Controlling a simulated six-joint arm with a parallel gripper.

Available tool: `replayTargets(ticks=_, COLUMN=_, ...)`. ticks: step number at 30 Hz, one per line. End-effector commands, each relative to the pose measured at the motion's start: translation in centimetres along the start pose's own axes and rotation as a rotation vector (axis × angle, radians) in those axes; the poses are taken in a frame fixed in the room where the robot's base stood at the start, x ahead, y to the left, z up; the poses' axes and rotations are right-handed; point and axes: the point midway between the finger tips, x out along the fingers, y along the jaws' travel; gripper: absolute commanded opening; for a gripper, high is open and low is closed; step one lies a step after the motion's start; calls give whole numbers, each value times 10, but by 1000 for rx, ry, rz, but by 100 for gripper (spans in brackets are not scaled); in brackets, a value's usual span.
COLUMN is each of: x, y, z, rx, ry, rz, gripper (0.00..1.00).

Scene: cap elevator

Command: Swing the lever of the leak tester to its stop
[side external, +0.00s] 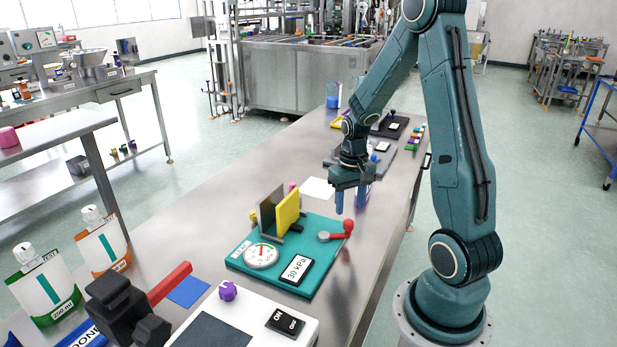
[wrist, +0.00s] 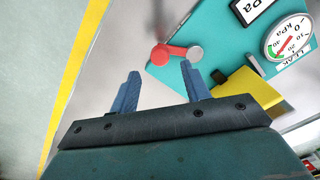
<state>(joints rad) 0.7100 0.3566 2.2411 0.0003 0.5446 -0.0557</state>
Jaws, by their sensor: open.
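The leak tester is a teal base plate (side external: 243,258) with a round gauge (side external: 261,256), a black-framed "30 kPa" label (side external: 296,269) and an upright yellow plate (side external: 288,212) beside a dark one. Its lever (side external: 336,235) has a silver pivot and a red knob (side external: 348,226) that sticks out at the plate's right edge. In the wrist view the red lever arm (wrist: 172,53) lies just beyond the fingertips. My gripper (side external: 350,200) is open and empty, fingers pointing down, above the table behind the lever. In the wrist view my gripper (wrist: 160,68) shows a gap between its blue fingers. No contact with the lever shows.
A white sheet (side external: 317,188) lies behind the tester. In front are a white on/off box (side external: 240,325) with a purple knob and a black clamp with a red handle (side external: 170,283). Pouches (side external: 45,287) stand at the left. Trays and small parts fill the far table end.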

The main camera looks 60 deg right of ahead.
Motion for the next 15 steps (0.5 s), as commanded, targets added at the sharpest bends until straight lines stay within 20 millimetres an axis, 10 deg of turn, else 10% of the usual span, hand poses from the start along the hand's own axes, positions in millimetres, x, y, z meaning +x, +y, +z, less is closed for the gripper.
replayTargets(ticks=15, x=52, y=0, z=0, rx=0, ry=-2, rz=0, gripper=47)
